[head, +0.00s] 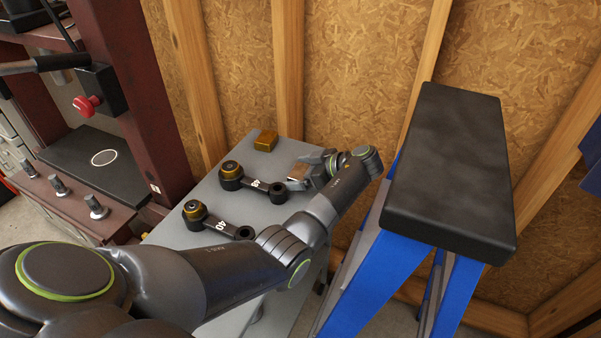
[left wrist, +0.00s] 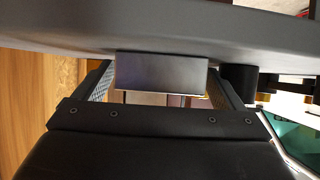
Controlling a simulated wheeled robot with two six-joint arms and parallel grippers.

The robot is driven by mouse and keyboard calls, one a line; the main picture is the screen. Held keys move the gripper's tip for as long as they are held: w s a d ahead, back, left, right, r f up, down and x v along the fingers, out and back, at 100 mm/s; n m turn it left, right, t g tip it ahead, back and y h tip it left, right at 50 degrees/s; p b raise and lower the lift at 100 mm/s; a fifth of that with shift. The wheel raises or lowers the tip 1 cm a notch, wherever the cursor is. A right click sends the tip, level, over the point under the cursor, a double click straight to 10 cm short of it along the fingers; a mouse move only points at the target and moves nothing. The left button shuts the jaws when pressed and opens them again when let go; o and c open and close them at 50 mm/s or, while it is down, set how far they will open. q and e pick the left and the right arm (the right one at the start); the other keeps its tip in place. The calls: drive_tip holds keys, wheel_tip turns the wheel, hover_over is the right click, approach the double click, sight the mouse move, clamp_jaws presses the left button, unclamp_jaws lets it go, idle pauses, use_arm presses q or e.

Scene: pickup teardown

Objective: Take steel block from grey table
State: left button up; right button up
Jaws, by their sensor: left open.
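The steel block (head: 299,173) sits at the right edge of the grey table (head: 262,213), partly hidden by my left gripper (head: 309,170). It reflects a brownish tone in the head view. In the left wrist view the block (left wrist: 161,72) is a plain grey box against the table (left wrist: 150,30), which appears at the top. My left gripper (left wrist: 161,80) is open, with one finger on each side of the block. The fingers look close to its sides; I cannot tell whether either touches. My right gripper is not in view.
Two black link arms (head: 219,222) (head: 253,184) with brass-coloured bushings lie on the table, left of my gripper. A brass-coloured block (head: 265,140) stands at its far end. A blue stand with a black top (head: 450,170) is close on the right. A dark red press frame (head: 135,110) stands left.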

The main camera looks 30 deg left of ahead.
use_arm(q)
drive_tip(key=shift+c, duration=0.4)
drive_tip(key=c, duration=1.5)
drive_tip(key=shift+w+r, duration=0.1)
drive_tip(key=shift+c, duration=0.7)
